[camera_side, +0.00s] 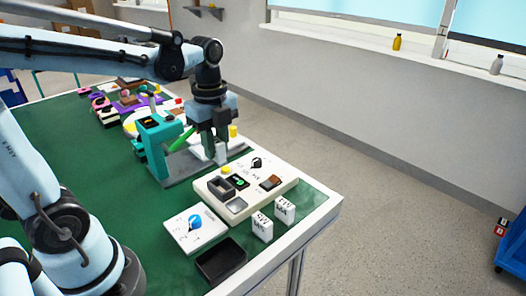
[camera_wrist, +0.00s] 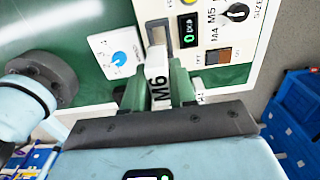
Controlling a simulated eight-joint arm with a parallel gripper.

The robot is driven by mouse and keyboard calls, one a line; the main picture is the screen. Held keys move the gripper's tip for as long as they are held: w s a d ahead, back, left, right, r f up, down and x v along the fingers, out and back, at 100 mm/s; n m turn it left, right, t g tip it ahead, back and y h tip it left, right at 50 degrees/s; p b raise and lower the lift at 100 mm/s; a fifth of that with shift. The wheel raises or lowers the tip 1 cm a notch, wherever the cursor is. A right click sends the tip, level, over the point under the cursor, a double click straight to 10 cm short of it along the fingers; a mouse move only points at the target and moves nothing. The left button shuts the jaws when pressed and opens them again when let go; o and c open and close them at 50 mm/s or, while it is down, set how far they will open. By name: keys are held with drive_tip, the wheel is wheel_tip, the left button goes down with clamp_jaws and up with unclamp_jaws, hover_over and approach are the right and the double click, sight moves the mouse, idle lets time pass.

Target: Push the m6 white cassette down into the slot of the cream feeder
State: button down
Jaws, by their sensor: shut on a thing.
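In the side view my gripper (camera_side: 217,140) points down, shut on the cassette (camera_side: 221,153), whose lower end shows below the fingers. The cream feeder (camera_side: 262,193) lies on the table in front of it, with a grey-walled slot (camera_side: 221,187) at its left. In the wrist view the cassette's far end overlaps the near edge of the slot (camera_wrist: 157,34); its height above the slot is unclear.
The feeder carries a green-digit display (camera_side: 237,182), a black dial (camera_side: 257,162) and a brown rocker switch (camera_side: 270,182). Two white cassettes (camera_side: 262,226) (camera_side: 285,209) stand near the table's right edge. A blue-knob panel (camera_side: 194,226), black tray (camera_side: 221,260) and teal stand (camera_side: 158,150) are nearby.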

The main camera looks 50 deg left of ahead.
sight(216, 140)
drive_tip(key=shift+f, duration=2.95)
drive_tip(key=shift+f, duration=1.35)
drive_tip(key=c, duration=0.8)
unclamp_jaws()
drive_tip(key=shift+w, duration=0.1)
drive_tip(key=shift+c, duration=0.2)
drive_tip(key=shift+r, duration=6)
